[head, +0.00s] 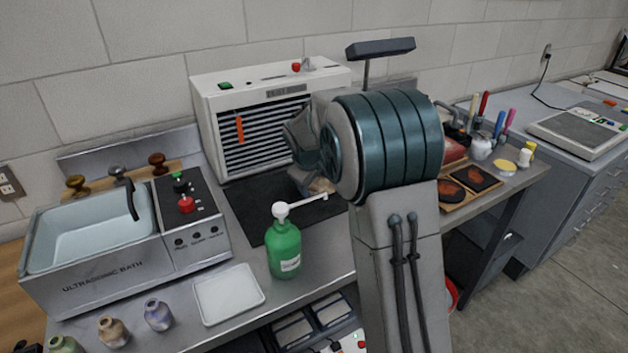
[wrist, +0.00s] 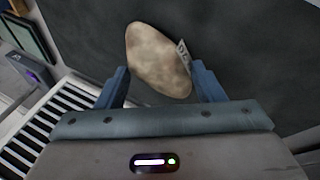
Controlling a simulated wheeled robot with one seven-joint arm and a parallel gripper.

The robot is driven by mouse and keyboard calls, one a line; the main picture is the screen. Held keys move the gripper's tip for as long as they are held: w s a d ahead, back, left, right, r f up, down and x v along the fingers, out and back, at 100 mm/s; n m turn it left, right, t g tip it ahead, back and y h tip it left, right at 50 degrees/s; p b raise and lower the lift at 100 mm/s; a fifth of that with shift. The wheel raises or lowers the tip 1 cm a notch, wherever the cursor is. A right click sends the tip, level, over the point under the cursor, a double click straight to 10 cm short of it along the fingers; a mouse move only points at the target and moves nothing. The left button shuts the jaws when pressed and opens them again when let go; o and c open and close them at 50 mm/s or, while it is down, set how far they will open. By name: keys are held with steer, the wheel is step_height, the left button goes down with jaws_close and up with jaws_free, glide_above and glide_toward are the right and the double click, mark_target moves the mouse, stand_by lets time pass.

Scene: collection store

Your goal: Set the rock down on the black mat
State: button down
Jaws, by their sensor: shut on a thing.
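The rock (wrist: 157,60) is a smooth, mottled tan stone with a small white label on its right side in the wrist view. My gripper (wrist: 160,78) is shut on it, with one blue finger on each side. In the head view a bit of the rock (head: 321,186) shows below my wrist, and my arm hides most of the fingers. The black mat (head: 256,212) lies on the bench in front of the white louvred unit. The dark mat surface (wrist: 85,25) lies behind the rock in the wrist view. I cannot tell whether the rock touches it.
A green pump bottle (head: 284,250) stands at the mat's front edge. A white tray (head: 228,294) and an ultrasonic bath (head: 95,265) are to the left. The white louvred unit (head: 215,95) stands behind the mat. A wooden tray (head: 462,200) with dark pieces lies to the right.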

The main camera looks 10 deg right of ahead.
steer(key=shift+c, duration=1.8)
jaws_free()
steer(key=shift+f, duration=0.1)
steer(key=v, duration=1.2)
